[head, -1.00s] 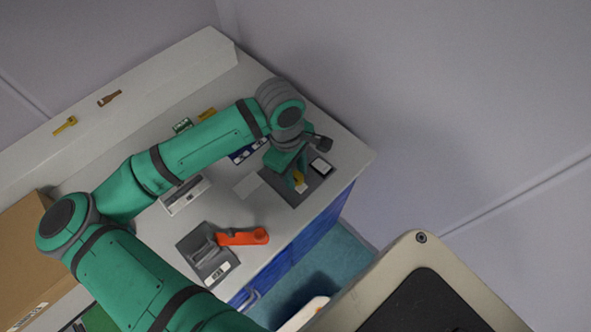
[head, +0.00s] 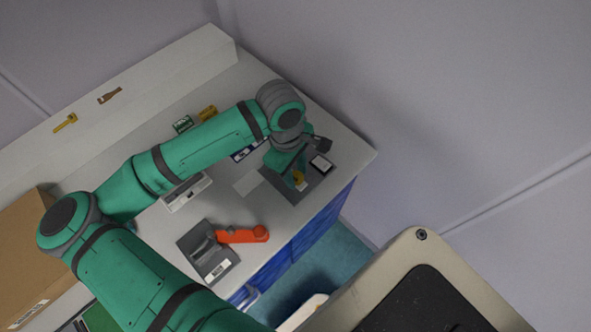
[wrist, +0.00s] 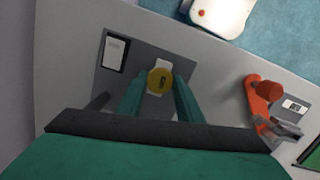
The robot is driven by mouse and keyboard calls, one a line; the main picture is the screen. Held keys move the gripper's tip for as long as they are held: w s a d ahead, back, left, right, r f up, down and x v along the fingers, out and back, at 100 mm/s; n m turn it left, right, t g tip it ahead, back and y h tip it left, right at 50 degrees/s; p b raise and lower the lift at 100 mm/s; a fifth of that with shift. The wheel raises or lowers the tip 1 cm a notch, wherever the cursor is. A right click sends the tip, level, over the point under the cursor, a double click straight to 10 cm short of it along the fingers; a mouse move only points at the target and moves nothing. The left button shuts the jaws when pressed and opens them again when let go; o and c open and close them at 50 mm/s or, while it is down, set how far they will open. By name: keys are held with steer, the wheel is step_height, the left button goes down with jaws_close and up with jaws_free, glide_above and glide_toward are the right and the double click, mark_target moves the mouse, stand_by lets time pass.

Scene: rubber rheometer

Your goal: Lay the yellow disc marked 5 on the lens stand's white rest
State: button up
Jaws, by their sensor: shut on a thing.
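The yellow disc (wrist: 160,81) is between the fingertips of my gripper (wrist: 159,92) in the wrist view, with a dark mark on its face. My gripper is shut on it. In the head view the disc (head: 299,177) shows small beside my green fingers. The white rest (wrist: 163,64) of the lens stand lies under and just beyond the disc, partly hidden by it. The stand's dark grey base (wrist: 140,58) surrounds it. I cannot tell whether the disc touches the rest.
An orange-handled device (head: 242,236) on a grey plate stands to the left and nearer. The bench edge drops to a blue cabinet front (head: 310,235). A cardboard box (head: 25,245) is at far left.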

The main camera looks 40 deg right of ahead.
steer(key=shift+d+f, duration=0.1)
steer(key=shift+f, duration=0.15)
steer(key=o, duration=1.1)
steer(key=shift+w, duration=0.1)
step_height(320, 180, up, 11)
steer(key=w, duration=0.1)
steer(key=shift+a, duration=0.3)
steer(key=shift+f, duration=0.15)
steer(key=shift+w, duration=0.1)
